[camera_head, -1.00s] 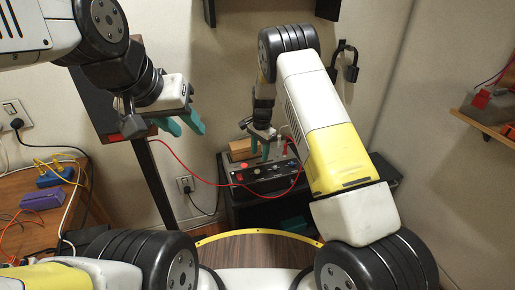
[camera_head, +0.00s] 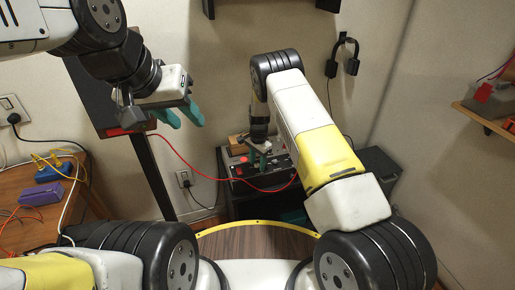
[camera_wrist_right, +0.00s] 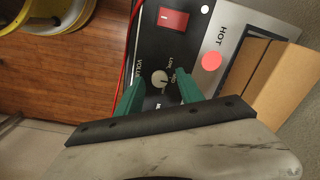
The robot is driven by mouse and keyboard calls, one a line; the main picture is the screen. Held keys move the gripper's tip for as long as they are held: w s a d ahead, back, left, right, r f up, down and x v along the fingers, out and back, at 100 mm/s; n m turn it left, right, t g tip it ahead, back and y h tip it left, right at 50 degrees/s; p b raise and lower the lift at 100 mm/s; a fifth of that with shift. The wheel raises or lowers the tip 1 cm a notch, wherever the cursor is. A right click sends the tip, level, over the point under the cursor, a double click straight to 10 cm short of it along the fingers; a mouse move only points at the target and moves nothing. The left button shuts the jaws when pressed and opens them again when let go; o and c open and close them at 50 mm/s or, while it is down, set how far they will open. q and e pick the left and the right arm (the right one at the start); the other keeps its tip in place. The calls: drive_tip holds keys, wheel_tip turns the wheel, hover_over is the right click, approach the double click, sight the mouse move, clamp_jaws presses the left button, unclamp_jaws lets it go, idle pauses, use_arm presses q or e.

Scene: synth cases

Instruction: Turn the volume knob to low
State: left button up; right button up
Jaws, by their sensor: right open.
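The volume knob (camera_wrist_right: 159,78) is a small pale round knob on a black panel, with lettering around it including VOLUME and LOW. Where its pointer points is too small to tell. It sits on the dark control box (camera_head: 240,187) on a low stand. My right gripper (camera_wrist_right: 157,84) is open, its teal fingers on either side of the knob in the right wrist view. Whether they touch it I cannot tell. In the head view my right gripper (camera_head: 259,163) is down at the box and hides the knob. My left gripper (camera_head: 184,120) is open and empty, far from the box.
The panel also bears a red switch (camera_wrist_right: 173,19) and a red round spot (camera_wrist_right: 211,60) by the word HOT. A cardboard box (camera_wrist_right: 268,75) lies beside it. A red cable (camera_head: 200,178) runs to the control box. A wooden bench (camera_head: 40,220) stands left.

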clamp_jaws()
drive_tip(key=n, duration=0.5)
drive_tip(key=shift+n, duration=0.3)
drive_tip(key=n, duration=0.6)
drive_tip(key=shift+w, duration=0.1)
drive_tip(key=shift+n, duration=0.3)
idle(0.4)
unclamp_jaws()
